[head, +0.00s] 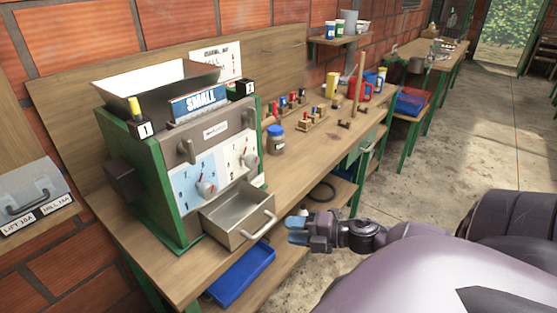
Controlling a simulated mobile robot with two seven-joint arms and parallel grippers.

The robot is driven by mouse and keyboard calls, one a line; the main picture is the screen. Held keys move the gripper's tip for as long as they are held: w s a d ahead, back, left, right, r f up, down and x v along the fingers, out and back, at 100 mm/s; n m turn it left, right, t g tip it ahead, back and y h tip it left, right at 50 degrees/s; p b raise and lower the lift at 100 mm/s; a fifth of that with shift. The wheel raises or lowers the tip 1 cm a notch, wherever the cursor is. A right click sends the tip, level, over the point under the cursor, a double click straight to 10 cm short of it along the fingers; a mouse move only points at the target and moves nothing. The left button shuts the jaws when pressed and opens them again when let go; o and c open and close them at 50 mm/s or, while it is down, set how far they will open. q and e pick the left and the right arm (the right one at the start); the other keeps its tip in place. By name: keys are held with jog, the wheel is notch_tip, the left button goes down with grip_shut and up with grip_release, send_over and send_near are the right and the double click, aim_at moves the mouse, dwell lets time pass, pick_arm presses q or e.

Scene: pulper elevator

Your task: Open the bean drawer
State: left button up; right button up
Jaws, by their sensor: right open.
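The bean drawer (226,232) is a grey metal box low on the front of the green and grey machine (178,222). It stands pulled out, and its empty-looking inside shows from above. Its pale bar handle (263,227) is on the front face. My right gripper (292,231) has blue fingertips that point left toward the handle. It is open, with nothing seen between the fingers. It is just right of the handle and appears apart from it. My left gripper is not in view.
The machine stands on a wooden bench (165,265). A blue tray (241,276) lies on the shelf below the drawer. A blue-lidded jar (276,139) and racks of small coloured pegs (297,108) stand right of the machine. The concrete floor at right is open.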

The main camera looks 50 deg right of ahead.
jog(key=v, duration=0.3)
dwell(0.7)
notch_tip(320, 180, down, 9)
jog(key=s+m+h, duration=0.2)
jog(key=m+h, duration=0.6)
jog(key=m, duration=0.7)
jog(key=s+a+f+m+g, duration=0.1)
jog(key=a+f+m, duration=0.1)
jog(key=a, duration=0.5)
jog(key=s+a+f+m+g, duration=0.1)
jog(key=a+f+m, duration=0.2)
jog(key=a, duration=0.5)
jog(key=shift+f+m+g+y, duration=0.15)
jog(key=shift+m+g+y, duration=0.15)
jog(key=shift+m, duration=0.6)
